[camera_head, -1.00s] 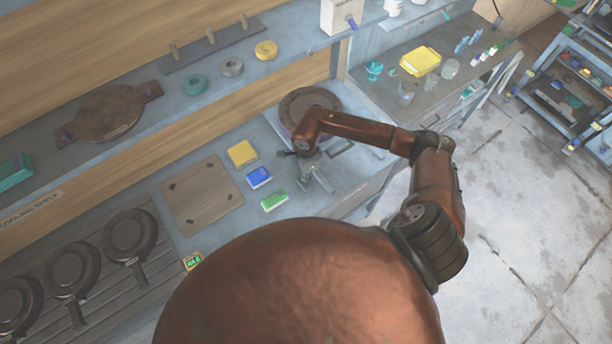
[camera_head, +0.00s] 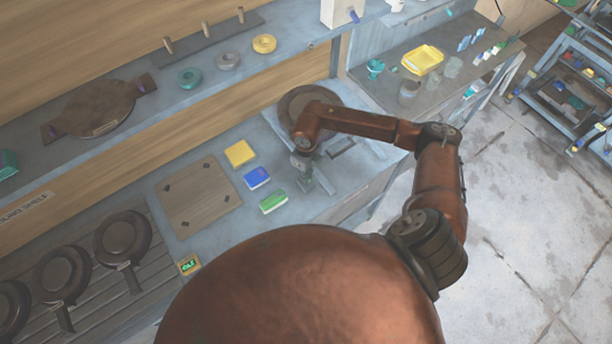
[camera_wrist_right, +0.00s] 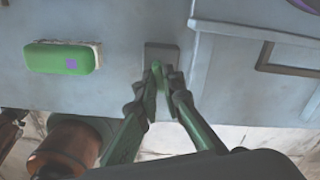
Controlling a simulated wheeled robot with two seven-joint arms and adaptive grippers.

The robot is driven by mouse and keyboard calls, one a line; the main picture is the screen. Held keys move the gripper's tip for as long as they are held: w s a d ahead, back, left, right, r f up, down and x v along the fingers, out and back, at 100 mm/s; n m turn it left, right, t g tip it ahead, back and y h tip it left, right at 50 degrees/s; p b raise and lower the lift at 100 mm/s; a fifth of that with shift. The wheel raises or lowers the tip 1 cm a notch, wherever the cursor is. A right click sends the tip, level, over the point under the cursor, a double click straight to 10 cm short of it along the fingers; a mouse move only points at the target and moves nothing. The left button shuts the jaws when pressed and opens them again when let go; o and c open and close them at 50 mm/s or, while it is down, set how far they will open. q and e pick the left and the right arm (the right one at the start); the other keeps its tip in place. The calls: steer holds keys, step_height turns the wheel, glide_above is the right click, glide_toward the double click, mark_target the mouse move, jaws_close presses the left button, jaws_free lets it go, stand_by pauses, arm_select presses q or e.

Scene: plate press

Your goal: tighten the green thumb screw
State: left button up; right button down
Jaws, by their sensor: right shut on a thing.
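My right gripper (camera_head: 308,186) reaches down to the near edge of the grey counter in the head view. In the right wrist view, its two fingers (camera_wrist_right: 166,78) are shut on a small green piece, the green thumb screw (camera_wrist_right: 156,70), of which only a little shows between the tips. A dark square block (camera_wrist_right: 161,53) lies just beyond the fingertips. The screw's lower part is hidden by the fingers. In the head view the screw cannot be made out. My left gripper is not in view.
A wooden board (camera_head: 198,197) lies further left. A dark round plate (camera_head: 296,100) sits behind my arm.

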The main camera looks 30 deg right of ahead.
steer(key=m+b, duration=0.1)
steer(key=m, duration=0.4)
steer(key=shift+m, duration=0.3)
steer(key=m, duration=1.1)
steer(key=m+p, duration=0.1)
steer(key=m, duration=0.4)
steer(key=shift+w+p, duration=0.1)
steer(key=shift+p, duration=0.25)
steer(key=shift+m, duration=0.4)
steer(key=c, duration=2.1)
jaws_free()
steer(key=shift+r, duration=0.15)
step_height(320, 180, up, 12)
steer(key=shift+f, duration=0.1)
